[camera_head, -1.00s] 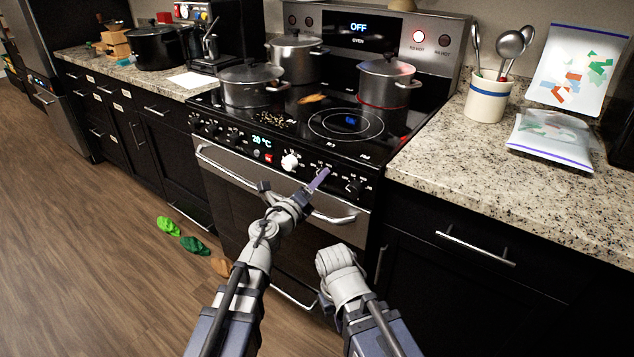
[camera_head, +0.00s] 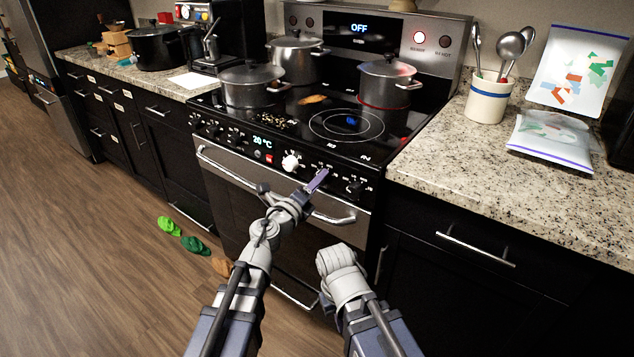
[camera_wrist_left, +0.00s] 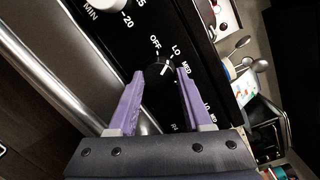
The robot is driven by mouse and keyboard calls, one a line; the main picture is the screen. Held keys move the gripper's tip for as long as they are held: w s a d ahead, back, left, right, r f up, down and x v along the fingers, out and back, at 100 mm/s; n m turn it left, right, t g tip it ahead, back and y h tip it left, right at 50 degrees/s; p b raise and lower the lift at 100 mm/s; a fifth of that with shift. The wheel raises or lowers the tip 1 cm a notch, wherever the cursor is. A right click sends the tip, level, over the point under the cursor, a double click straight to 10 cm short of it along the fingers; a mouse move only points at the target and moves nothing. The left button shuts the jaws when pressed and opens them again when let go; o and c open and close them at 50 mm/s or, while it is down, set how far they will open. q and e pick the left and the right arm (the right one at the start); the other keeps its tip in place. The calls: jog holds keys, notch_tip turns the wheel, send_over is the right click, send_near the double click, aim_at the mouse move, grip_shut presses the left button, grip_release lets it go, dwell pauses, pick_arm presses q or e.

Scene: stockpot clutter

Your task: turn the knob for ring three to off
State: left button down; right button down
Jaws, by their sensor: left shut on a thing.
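A small black knob (camera_wrist_left: 157,72) on the stove's front panel sits between the purple fingertips of my left gripper (camera_wrist_left: 160,75) in the left wrist view. The gripper is shut on it. The knob's white mark points near LO, to the right of the OFF label (camera_wrist_left: 155,42). In the head view my left gripper (camera_head: 318,180) reaches the panel right of the white knob (camera_head: 290,162) and hides most of the held knob. Its ring number is too small to read. My right arm's end (camera_head: 338,263) is low in front of the oven; its fingers are hidden.
The oven door handle (camera_head: 240,178) runs just below the knobs. Another black knob (camera_head: 354,187) is close to the right. A pot (camera_head: 386,82) stands on a red-glowing ring; two more pots are behind and left.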

pick_arm(q)
jog(key=shift+n+g+p, duration=0.5)
jog(key=shift+n+p, duration=0.2)
jog(key=shift+n, duration=2.7)
pick_arm(e)
jog(key=shift+r, duration=0.85)
pick_arm(q)
jog(key=shift+c, duration=1.6)
grip_release()
jog(key=shift+s+a, duration=0.1)
